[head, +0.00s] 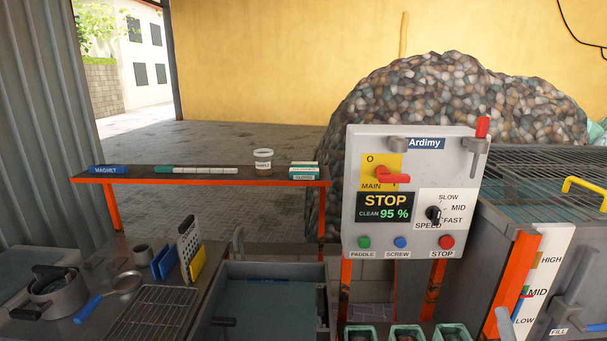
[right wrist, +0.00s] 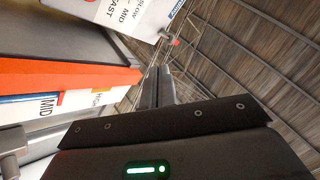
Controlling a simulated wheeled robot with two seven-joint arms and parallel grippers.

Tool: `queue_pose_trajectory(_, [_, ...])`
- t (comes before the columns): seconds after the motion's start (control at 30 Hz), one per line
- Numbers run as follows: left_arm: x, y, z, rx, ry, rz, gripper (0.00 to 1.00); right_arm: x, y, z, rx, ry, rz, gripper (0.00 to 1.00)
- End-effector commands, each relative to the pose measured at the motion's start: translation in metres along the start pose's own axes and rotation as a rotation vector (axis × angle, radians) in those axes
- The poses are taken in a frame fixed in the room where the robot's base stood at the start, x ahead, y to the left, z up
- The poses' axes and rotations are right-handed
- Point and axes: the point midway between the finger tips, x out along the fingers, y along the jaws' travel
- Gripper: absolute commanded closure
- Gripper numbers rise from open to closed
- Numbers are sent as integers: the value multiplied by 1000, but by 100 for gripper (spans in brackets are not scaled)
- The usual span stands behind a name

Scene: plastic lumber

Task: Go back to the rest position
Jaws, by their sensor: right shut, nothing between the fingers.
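My right gripper (right wrist: 156,92) shows in the right wrist view. Its grey fingers are together with nothing between them, and its dark body with a green light fills the lower part. The fingers stand in free air, with the tank's orange post (right wrist: 60,76) and level label (right wrist: 75,103) to their left. In the head view the right gripper is hard to tell apart from the grey parts by the tank at the lower right. My left gripper does not show.
The control panel (head: 365,228) stands in the middle, reading STOP and CLEAN 95 %. The grated tank (head: 525,180) is at the right. A dark tub (head: 225,272), a wire rack (head: 150,305) and a pot (head: 60,298) are at the lower left. An orange-edged shelf (head: 215,181) stands behind.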

Motion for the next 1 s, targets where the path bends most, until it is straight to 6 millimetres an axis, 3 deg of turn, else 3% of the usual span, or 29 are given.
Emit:
queue_pose_trajectory(0.37, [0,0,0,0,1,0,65,-32,38,66,-19,-145,150,100])
queue_pose_trajectory(0.63, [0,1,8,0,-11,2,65,-97,76,138,-68,-350,325,100])
queue_pose_trajectory(0.77, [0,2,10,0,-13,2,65,-158,95,188,-108,-524,434,100])
queue_pose_trajectory(0.9, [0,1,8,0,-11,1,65,-256,107,246,-167,-788,555,100])
queue_pose_trajectory(1.0, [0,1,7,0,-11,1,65,-331,106,277,-212,-988,614,100])
